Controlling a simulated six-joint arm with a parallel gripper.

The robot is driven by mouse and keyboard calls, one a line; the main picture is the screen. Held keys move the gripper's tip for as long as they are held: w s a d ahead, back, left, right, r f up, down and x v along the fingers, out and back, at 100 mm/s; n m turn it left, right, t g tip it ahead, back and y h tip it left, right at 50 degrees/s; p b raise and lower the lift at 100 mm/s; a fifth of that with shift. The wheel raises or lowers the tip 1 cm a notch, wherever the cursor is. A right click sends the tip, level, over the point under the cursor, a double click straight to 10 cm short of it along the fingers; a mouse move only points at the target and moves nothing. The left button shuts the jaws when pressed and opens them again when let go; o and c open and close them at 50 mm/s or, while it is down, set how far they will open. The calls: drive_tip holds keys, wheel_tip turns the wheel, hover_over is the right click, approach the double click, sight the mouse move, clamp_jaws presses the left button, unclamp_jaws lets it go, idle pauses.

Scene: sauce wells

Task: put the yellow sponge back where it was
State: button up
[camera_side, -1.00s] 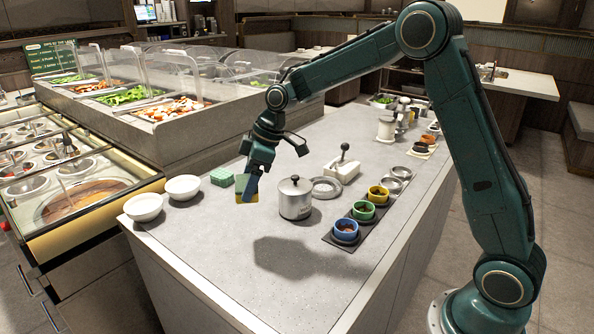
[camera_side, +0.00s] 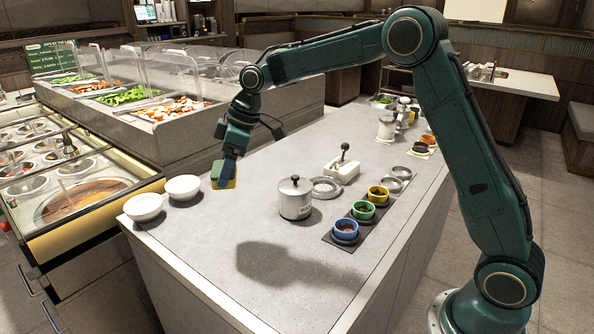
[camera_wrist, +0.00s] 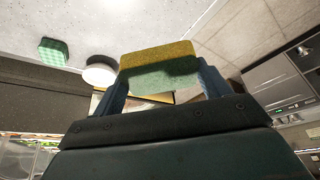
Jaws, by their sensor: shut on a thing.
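The yellow sponge (camera_wrist: 158,57), with a green layer on one side, is held between the two fingers of my gripper (camera_wrist: 162,82) in the wrist view. In the side view my gripper (camera_side: 225,178) hangs over the left part of the counter, with the yellow sponge (camera_side: 232,184) at its fingertips, just right of the white bowls. A green sponge (camera_wrist: 53,52) lies on the counter, apart from the held one in the wrist view. In the side view the gripper and held sponge cover most or all of it. I cannot tell the exact gap to the counter.
Two white bowls (camera_side: 143,207) stand at the counter's left edge; one bowl (camera_wrist: 100,72) shows in the wrist view. A lidded metal pot (camera_side: 295,198) stands right of the gripper. Sauce cups (camera_side: 345,231) sit on a dark tray farther right. The front counter is clear.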

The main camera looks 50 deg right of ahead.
wheel_tip(320, 180, down, 14)
drive_tip(key=shift+r, duration=0.15)
idle(0.3)
drive_tip(key=shift+f, duration=2.15)
drive_tip(key=shift+f, duration=0.1)
drive_tip(key=o, duration=0.9)
drive_tip(key=shift+c, duration=0.2)
drive_tip(key=v, duration=1.2)
